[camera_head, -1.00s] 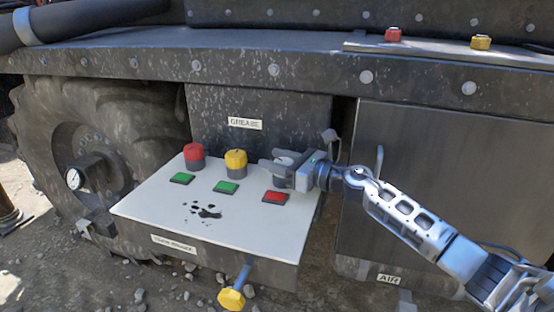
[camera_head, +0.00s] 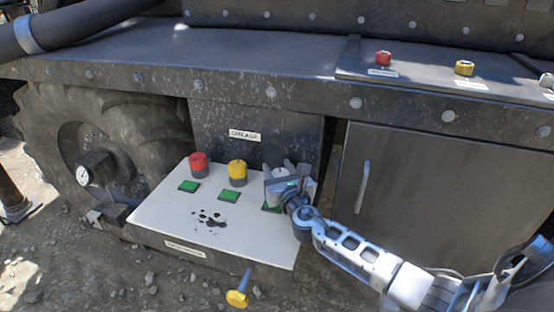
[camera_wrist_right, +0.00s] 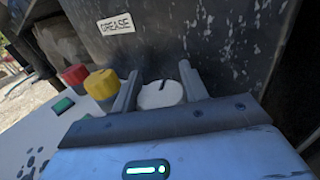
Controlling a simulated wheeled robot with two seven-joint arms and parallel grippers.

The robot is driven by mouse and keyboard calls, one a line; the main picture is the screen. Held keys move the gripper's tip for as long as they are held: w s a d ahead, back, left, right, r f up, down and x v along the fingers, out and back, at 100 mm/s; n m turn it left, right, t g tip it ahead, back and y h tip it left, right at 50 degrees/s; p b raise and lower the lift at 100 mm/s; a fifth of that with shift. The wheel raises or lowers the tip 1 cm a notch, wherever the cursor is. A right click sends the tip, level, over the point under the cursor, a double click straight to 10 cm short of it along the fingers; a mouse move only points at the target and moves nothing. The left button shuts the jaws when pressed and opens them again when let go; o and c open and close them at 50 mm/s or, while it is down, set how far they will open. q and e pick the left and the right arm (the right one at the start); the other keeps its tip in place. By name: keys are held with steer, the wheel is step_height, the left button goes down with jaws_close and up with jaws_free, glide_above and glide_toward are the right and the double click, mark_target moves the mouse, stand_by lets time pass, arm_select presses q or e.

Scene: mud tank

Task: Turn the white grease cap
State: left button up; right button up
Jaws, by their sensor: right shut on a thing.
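The white grease cap (camera_wrist_right: 160,95) sits at the right end of the white panel (camera_head: 165,215), with a dark mark on its top. In the head view the cap is mostly hidden by my right gripper (camera_head: 284,176). In the wrist view my right gripper (camera_wrist_right: 159,88) has one finger on each side of the cap and is shut on it. A green indicator (camera_head: 270,207) in front of the cap is partly covered by the gripper. My left gripper is not in view.
A red cap (camera_head: 198,162) and a yellow cap (camera_head: 237,171) stand left of the gripper, with green indicators in front. A GREASE label (camera_head: 244,135) is on the dark box behind. A yellow-ended lever (camera_head: 237,298) juts out below. A cabinet with a handle (camera_head: 362,187) stands at right.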

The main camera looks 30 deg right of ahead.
steer(key=shift+d+m+g+h+p, duration=0.1)
steer(key=shift+m+g+h+p, duration=0.35)
steer(key=shift+m+h, duration=0.8)
steer(key=shift+g+h, duration=0.25)
steer(key=shift+h, duration=0.3)
steer(key=o, duration=1)
steer(key=shift+s, duration=0.1)
steer(key=v, duration=1.5)
steer(key=shift+s, duration=0.45)
